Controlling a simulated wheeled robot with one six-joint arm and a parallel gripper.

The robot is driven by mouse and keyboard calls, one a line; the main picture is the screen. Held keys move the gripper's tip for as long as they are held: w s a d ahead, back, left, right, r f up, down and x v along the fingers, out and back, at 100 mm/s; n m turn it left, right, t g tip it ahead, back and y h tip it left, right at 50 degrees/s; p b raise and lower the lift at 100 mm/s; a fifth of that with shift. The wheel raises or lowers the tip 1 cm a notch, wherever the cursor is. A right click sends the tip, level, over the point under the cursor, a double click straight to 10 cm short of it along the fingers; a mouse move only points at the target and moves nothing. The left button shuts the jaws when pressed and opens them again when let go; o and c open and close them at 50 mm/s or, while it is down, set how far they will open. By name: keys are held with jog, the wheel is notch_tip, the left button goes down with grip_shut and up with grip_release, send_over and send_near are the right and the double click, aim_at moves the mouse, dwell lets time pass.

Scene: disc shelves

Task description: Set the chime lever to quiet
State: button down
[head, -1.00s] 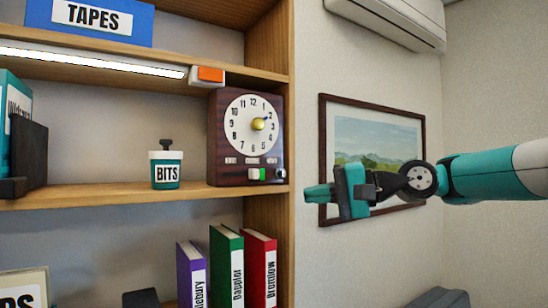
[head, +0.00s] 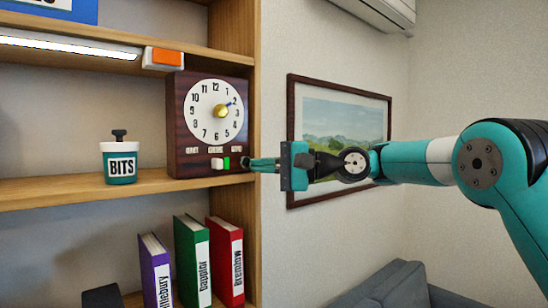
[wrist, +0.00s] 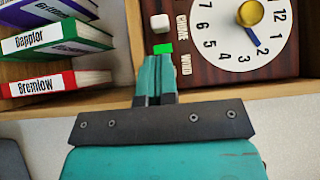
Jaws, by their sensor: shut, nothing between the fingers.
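The dark wooden clock (head: 177,130) stands on the middle shelf at its right end. It also shows in the wrist view (wrist: 225,72), turned sideways. A small white block, seemingly the chime lever (head: 217,164), sits low on its front below the middle label, with a green patch (head: 226,163) to its right. In the wrist view the lever (wrist: 160,23) lies beyond the green patch (wrist: 163,48). The small labels are hard to read. My gripper (head: 252,164) is shut and empty at the clock's lower right edge. Its tips (wrist: 159,62) are close to the green patch; contact is unclear.
The shelf's right upright (head: 256,225) stands right by my gripper. A BITS pot (head: 120,165) is left of the clock. Upright books (head: 192,262) stand on the shelf below. A framed picture (head: 340,125) hangs on the wall, with a grey sofa (head: 395,290) below.

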aim_at(221, 165)
jog(key=a+p, duration=0.1)
jog(key=a, duration=0.3)
jog(key=shift+w+r+p, duration=0.2)
jog(key=shift+w+p, duration=0.2)
jog(key=shift+w+a+f, duration=0.1)
jog(key=shift+a+f, duration=0.05)
jog(key=shift+a, duration=0.3)
jog(key=s+a, duration=0.2)
jog(key=a, duration=0.1)
jog(key=s+a+b, duration=0.1)
jog(key=a, duration=0.1)
jog(key=shift+s+a, duration=0.1)
jog(key=shift+s, duration=0.25)
